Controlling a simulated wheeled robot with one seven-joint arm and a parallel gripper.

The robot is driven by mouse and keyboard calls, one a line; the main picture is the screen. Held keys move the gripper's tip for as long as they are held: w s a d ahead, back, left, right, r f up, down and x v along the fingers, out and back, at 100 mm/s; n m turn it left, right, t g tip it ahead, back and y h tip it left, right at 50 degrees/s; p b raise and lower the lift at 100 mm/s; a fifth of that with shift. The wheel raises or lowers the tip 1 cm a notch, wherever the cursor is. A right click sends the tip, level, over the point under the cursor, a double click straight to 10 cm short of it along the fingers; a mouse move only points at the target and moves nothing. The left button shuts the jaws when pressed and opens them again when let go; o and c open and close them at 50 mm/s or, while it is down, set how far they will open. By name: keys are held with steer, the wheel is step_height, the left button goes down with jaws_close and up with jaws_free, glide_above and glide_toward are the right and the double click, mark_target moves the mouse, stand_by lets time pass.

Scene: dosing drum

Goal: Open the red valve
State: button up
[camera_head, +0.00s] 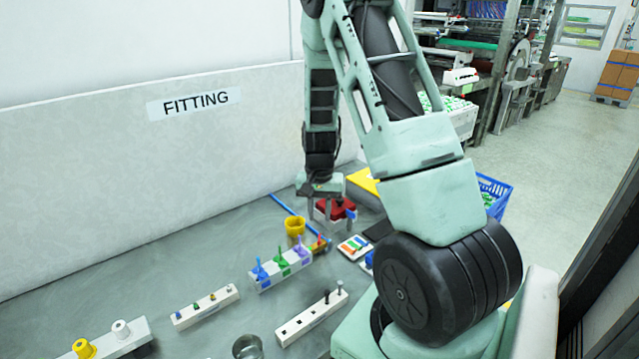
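My gripper (328,212) points down over the far end of the bench, beyond the row of coloured handles. A red object (338,210) shows directly behind or between its fingers; I cannot tell whether they touch it. A white block (285,272) carries upright handles: blue (260,269), green (282,261) and purple (302,246). A small red-orange handle (319,241) stands at the far end of this row, just below my gripper in the picture. It is too small to tell if it is open or shut. The fingertips are small and partly hidden.
A yellow cup (295,226) stands beside the row, near a blue rod (286,205). A blue crate (496,194) is behind my arm.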

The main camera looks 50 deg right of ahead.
mark_target(320, 236)
step_height(320, 236, up, 10)
steer(key=shift+r+b, duration=0.2)
steer(key=shift+b, duration=0.2)
steer(key=shift+f+b, duration=0.15)
steer(key=shift+b, duration=0.45)
steer(key=shift+f, duration=0.1)
step_height(320, 236, down, 17)
steer(key=shift+p, duration=0.65)
jaws_close()
